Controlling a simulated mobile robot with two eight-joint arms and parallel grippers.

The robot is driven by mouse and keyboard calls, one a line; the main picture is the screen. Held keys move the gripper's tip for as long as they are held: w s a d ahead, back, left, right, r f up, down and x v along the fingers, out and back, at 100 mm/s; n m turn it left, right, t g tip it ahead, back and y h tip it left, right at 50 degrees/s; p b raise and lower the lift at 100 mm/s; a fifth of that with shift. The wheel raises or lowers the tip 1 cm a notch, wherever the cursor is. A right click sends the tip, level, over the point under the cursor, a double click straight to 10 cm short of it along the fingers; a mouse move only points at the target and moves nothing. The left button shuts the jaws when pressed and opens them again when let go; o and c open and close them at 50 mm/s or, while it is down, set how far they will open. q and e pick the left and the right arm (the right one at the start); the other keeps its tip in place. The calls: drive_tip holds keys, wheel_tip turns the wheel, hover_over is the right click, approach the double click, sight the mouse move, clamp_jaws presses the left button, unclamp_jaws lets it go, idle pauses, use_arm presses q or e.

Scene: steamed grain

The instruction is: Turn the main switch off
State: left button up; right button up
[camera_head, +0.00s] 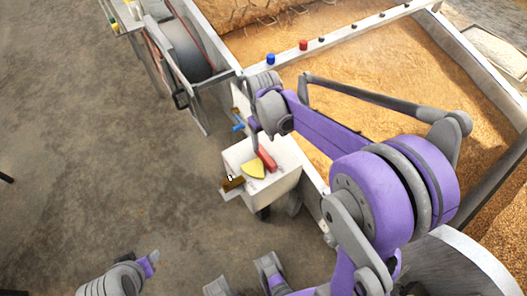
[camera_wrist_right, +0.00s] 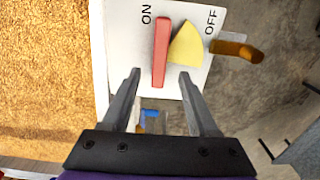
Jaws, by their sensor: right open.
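The main switch is a red handle (camera_head: 267,158) beside a yellow wedge (camera_head: 254,170) on a white box (camera_head: 284,182). In the right wrist view the red handle (camera_wrist_right: 161,50) stands nearest the ON label (camera_wrist_right: 146,15), with the yellow wedge (camera_wrist_right: 187,46) between it and the OFF label (camera_wrist_right: 211,20). My right gripper (camera_wrist_right: 160,73) is open, its fingertips on either side of the handle's near end; contact cannot be told. In the head view my right gripper (camera_head: 254,130) is above the box, partly hidden by my arm.
An orange-brown handle (camera_wrist_right: 237,50) sticks out from the box beside OFF. A blue part (camera_head: 238,127) is behind the box. A large grain bed (camera_head: 370,70) with a metal rim lies right. Blue (camera_head: 270,59) and red (camera_head: 303,45) knobs sit on the rim. Open floor lies left.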

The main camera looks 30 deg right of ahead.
sight(263, 153)
wheel_tip(263, 153, down, 7)
drive_tip(key=shift+r+b, duration=0.1)
drive_tip(key=shift+b, duration=0.45)
drive_tip(key=shift+w, duration=0.1)
clamp_jaws()
idle(1.0)
